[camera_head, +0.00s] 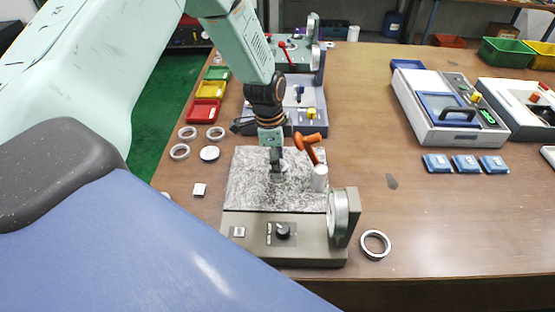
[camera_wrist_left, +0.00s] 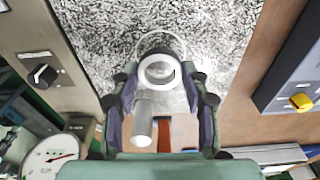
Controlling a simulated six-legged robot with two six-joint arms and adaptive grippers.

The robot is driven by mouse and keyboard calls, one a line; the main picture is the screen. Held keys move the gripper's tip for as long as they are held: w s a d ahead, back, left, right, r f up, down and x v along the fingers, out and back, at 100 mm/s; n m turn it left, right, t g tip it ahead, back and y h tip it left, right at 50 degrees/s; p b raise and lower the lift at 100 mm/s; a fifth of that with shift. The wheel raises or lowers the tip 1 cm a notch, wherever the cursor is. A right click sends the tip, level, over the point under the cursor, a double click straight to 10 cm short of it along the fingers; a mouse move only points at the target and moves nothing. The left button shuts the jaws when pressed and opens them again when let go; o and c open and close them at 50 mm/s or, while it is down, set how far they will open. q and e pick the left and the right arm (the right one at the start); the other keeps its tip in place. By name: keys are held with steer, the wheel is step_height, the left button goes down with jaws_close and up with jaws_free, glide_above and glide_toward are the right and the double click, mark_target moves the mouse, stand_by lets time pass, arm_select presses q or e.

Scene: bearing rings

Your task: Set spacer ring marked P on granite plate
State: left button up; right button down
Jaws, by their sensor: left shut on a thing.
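My left gripper (camera_head: 277,174) reaches down over the speckled grey granite plate (camera_head: 245,198) of a low instrument. In the left wrist view its fingers (camera_wrist_left: 160,84) are shut on a pale metal ring (camera_wrist_left: 161,86), with the granite plate (camera_wrist_left: 215,35) beneath. I cannot read a P on the ring, nor tell whether it touches the plate. In the head view the ring is mostly hidden by the fingers. A light metal cylinder (camera_head: 319,178) and an orange lever (camera_head: 309,146) stand close to the gripper's right. My right gripper is not in view.
A round dial (camera_head: 341,214) and a knob (camera_head: 283,231) sit on the instrument's front. A loose ring (camera_head: 375,234) lies to its right. Several rings (camera_head: 180,152) and a disc (camera_head: 209,153) lie to the left. Another device (camera_head: 285,112) stands behind. The table's right middle is mostly clear.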

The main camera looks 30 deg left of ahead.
arm_select(q)
steer(key=shift+f+b, duration=0.35)
steer(key=shift+f, duration=0.2)
steer(key=o, duration=1.3)
steer(key=shift+r, duration=0.1)
steer(key=r, duration=0.8)
steer(key=a+r, duration=0.1)
steer(key=r, duration=0.3)
steer(key=shift+s+a, duration=0.1)
steer(key=shift+s, duration=0.2)
